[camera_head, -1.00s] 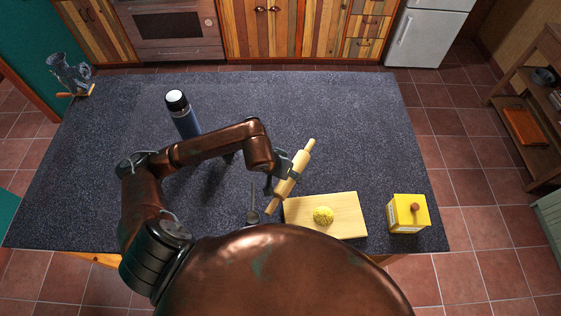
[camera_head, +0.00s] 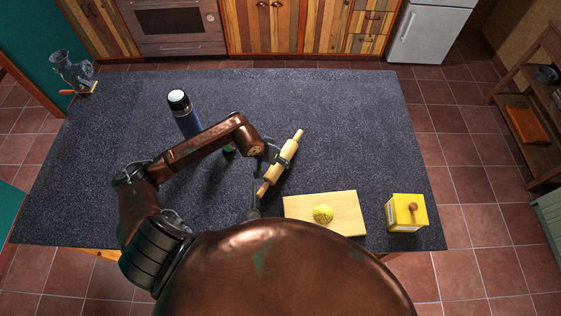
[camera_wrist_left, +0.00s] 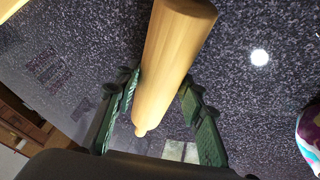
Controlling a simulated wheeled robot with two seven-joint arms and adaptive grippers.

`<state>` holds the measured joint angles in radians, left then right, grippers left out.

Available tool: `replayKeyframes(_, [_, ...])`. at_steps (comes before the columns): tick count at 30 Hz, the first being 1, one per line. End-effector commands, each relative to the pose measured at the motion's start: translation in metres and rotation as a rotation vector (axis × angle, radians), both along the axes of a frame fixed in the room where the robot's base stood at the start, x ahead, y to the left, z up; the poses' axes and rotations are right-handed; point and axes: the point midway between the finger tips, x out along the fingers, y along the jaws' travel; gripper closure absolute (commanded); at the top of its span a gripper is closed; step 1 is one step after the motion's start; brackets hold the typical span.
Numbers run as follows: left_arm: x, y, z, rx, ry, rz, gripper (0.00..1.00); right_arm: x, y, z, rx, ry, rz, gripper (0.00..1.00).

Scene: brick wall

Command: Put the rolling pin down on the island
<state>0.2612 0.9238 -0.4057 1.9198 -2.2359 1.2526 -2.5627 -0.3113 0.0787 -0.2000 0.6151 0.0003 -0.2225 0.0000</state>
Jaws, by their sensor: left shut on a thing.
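My left gripper (camera_head: 282,156) is shut on the rolling pin (camera_head: 274,174), gripping its pale wooden barrel. The pin lies diagonally in the head view, its upper end to the right, over the dark speckled island (camera_head: 340,110). In the left wrist view the pin (camera_wrist_left: 170,65) runs between the two green fingers of my left gripper (camera_wrist_left: 160,110), with the island's top (camera_wrist_left: 245,100) behind it. I cannot tell whether the pin touches the island. My right gripper is not in view.
A cutting board (camera_head: 345,200) with a yellow lump (camera_head: 323,214) lies right of the pin's lower end. A yellow box (camera_head: 406,212) stands farther right. The island's far right is clear.

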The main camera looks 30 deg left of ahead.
Motion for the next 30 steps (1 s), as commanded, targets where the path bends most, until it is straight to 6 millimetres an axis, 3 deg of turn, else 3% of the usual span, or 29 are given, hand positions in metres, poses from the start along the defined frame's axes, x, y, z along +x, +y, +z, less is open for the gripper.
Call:
replayKeyframes(3, [0.001, 0.0, -0.002, 0.001, -0.002, -0.001, 0.88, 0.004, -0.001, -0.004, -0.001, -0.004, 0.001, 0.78])
replayKeyframes(4, [0.0, 0.0, -0.003, 0.001, 0.0, -0.001, 0.63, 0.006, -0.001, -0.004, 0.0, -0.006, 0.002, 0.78])
replayKeyframes(11, [0.0, 0.0, -0.002, 0.0, 0.0, -0.001, 0.47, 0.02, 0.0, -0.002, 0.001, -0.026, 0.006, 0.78])
replayKeyframes(23, [0.0, -0.001, 0.002, -0.001, 0.0, 0.0, 0.46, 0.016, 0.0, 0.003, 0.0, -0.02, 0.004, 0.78])
replayKeyframes(30, [-0.015, 0.01, 0.04, 0.005, -0.004, -0.002, 0.46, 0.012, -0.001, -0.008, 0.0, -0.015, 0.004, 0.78])
